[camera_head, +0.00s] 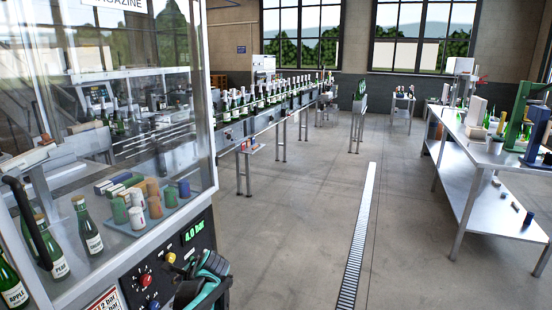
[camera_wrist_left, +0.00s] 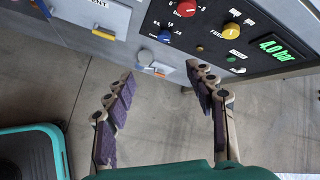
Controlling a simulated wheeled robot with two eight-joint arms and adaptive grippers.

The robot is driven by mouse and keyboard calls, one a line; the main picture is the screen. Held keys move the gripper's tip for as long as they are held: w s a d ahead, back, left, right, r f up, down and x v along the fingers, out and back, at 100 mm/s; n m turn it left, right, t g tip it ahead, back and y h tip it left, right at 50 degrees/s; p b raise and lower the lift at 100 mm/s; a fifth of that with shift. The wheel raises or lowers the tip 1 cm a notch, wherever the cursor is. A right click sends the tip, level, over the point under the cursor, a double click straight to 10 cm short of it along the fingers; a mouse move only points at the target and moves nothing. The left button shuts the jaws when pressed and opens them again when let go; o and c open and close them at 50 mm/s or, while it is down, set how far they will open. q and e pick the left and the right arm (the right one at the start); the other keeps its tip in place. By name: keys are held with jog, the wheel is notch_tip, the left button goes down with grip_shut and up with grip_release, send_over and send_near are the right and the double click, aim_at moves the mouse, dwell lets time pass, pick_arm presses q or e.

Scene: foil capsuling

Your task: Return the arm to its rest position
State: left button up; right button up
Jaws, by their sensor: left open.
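My left gripper (camera_head: 205,283) shows at the bottom of the head view, dark with green-teal parts, in front of the machine's control panel (camera_head: 150,270). In the left wrist view its two fingers (camera_wrist_left: 160,88) stand wide apart with nothing between them. The fingers appear clear of the panel. My right gripper is in neither view.
A glazed machine cabinet (camera_head: 130,115) stands close on the left, with green bottles and a tray of coloured capsule stacks inside. A bottle conveyor (camera_head: 270,110) runs behind. A steel workbench (camera_head: 490,150) stands at right. The floor (camera_head: 300,220) between is clear, with a drain grate (camera_head: 358,240).

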pick_arm(q)
jog(key=s+d+n+t+h, duration=0.1)
jog(key=s+d+n, duration=0.3)
jog(key=s, duration=0.5)
jog(key=s+d+r+n+t+h, duration=0.1)
jog(key=s+d+n+h, duration=0.2)
jog(key=s+n, duration=0.3)
jog(key=s+d+n+h, duration=0.3)
jog(key=s+d+n, duration=0.1)
jog(key=s, duration=0.8)
jog(key=shift+d+r+n+t, duration=0.35)
jog(key=shift+n+t, duration=0.05)
jog(key=shift+n, duration=0.5)
